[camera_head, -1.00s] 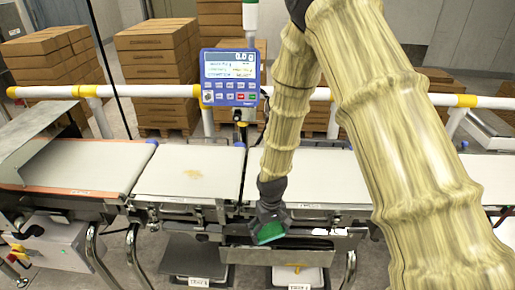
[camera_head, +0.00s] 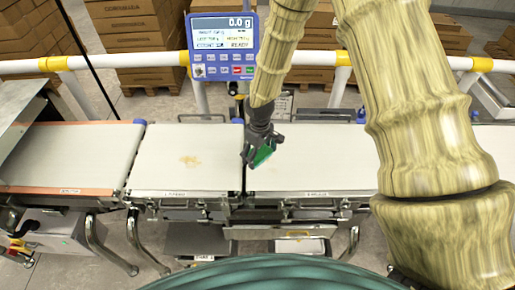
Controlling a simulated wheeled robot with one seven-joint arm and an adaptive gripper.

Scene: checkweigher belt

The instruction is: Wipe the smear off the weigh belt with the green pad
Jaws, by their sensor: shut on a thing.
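A tan smear (camera_head: 190,160) lies on the white weigh belt (camera_head: 165,178), a little above and right of the belt's middle. My gripper (camera_head: 258,155) is shut on the green pad (camera_head: 263,155). The pad is tilted and shows past the dark fingers. The gripper is to the right of the smear, in front of the seam between the weigh belt and the belt on its right. I cannot tell how high the pad is above the belts. The pad's far side is hidden by the fingers.
A blue display (camera_head: 222,46) reading 0.0 g stands behind the weigh belt. A white and yellow rail (camera_head: 120,62) runs behind the line. An orange-edged belt (camera_head: 70,155) adjoins on the left, and another white belt (camera_head: 320,165) on the right. Stacked cartons (camera_head: 138,40) stand behind.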

